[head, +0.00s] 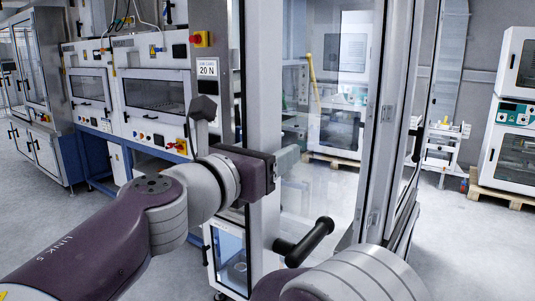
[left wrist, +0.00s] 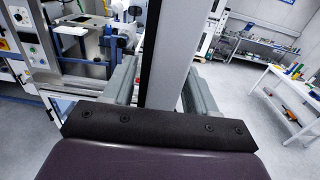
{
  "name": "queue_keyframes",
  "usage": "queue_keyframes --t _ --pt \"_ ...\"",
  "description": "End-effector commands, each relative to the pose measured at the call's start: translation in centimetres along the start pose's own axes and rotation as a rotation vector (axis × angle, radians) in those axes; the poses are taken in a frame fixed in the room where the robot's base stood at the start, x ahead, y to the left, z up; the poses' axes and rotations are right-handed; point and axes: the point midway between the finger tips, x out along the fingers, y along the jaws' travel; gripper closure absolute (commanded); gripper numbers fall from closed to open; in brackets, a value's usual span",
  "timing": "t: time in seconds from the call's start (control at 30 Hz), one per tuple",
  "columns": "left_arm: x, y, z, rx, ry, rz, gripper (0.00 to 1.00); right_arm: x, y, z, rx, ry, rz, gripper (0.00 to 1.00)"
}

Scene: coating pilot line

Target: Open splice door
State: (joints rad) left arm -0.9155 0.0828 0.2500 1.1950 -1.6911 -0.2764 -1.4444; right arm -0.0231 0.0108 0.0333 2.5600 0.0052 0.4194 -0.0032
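The glass door (head: 335,185) stands in a pale metal frame in the middle of the head view, with hinges on its right side. I cannot tell whether it is ajar. A black bar handle (head: 308,243) shows low in front of the glass. My left gripper (head: 287,160) is at the pale upright (head: 262,75) at the glass's left side, well above the handle. In the left wrist view its two grey fingers (left wrist: 162,88) are apart, one on each side of a grey upright (left wrist: 170,45). Firm contact cannot be seen. My right gripper is out of view.
Blue-framed machines with an emergency stop (head: 201,39) stand at the left. White cabinets on pallets (head: 500,195) and a small trolley (head: 445,145) stand at the right. A white workbench (left wrist: 290,95) shows in the left wrist view.

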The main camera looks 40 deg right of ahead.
Motion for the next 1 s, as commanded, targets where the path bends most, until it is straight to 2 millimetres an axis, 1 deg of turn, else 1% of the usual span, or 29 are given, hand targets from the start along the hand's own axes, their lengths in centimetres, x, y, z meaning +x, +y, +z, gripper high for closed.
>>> queue_keyframes --t 0.13,0.23,0.37,0.6,0.7,0.83,1.0 --pt "-0.1 0.0 -0.3 0.0 0.004 0.0 0.43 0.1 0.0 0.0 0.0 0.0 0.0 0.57" --pt "-0.8 0.1 -0.5 -0.001 0.004 0.0 0.43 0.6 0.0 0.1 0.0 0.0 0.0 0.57" --pt "-3.3 0.0 -0.6 0.0 0.002 0.002 0.43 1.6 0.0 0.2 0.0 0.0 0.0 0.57" --pt "-9.0 0.0 -0.3 0.002 0.0 0.002 0.43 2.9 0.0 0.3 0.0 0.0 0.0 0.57" --pt "-10.8 -0.1 -0.3 0.002 0.001 0.002 0.43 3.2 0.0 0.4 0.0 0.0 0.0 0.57" --pt "-12.2 -0.1 -0.1 0.001 0.002 0.0 0.43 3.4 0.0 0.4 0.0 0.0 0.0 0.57" --pt "-12.6 -0.1 -0.1 0.001 0.003 0.0 0.43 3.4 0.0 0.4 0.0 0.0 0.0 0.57"
